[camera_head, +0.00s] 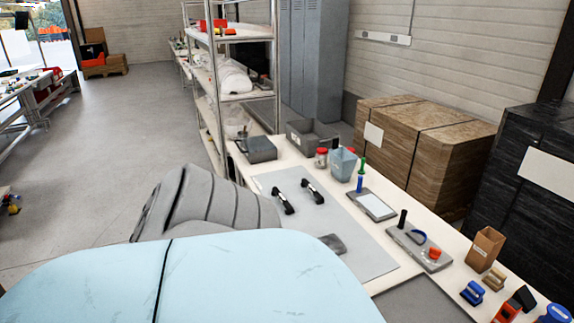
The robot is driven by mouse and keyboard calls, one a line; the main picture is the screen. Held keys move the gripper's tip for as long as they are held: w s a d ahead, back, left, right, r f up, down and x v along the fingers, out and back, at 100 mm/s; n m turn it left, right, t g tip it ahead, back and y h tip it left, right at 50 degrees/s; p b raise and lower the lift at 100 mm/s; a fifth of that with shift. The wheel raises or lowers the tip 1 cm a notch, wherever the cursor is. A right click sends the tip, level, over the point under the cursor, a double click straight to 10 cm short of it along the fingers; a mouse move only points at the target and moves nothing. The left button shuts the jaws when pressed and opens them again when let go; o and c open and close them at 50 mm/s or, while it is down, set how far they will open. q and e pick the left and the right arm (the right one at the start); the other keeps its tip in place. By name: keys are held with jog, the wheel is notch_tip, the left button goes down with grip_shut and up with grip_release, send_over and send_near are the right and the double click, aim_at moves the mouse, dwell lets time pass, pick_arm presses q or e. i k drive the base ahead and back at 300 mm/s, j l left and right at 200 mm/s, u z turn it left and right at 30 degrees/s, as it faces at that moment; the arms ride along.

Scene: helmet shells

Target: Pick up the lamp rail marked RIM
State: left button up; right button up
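Two short dark bars with pale middles lie apart on a grey mat (345,235) on the white bench. One is the left bar (284,198) and the other is the right bar (312,191). They may be lamp rails, but I cannot read RIM or any other marking on either. Neither of my grippers shows in the head view, and nothing is seen holding the bars.
A large pale blue strapped form (230,275) and a grey ribbed form (205,205) block the near left. The bench holds grey bins (312,137), a blue cup (343,163), a tablet-like plate (376,204) and a brown box (486,249). Open floor (110,150) lies left.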

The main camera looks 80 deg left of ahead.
aim_at(275, 191)
jog(key=u, duration=2.55)
jog(key=i+j+z, duration=0.15)
jog(key=i+j, duration=0.1)
jog(key=j, duration=0.1)
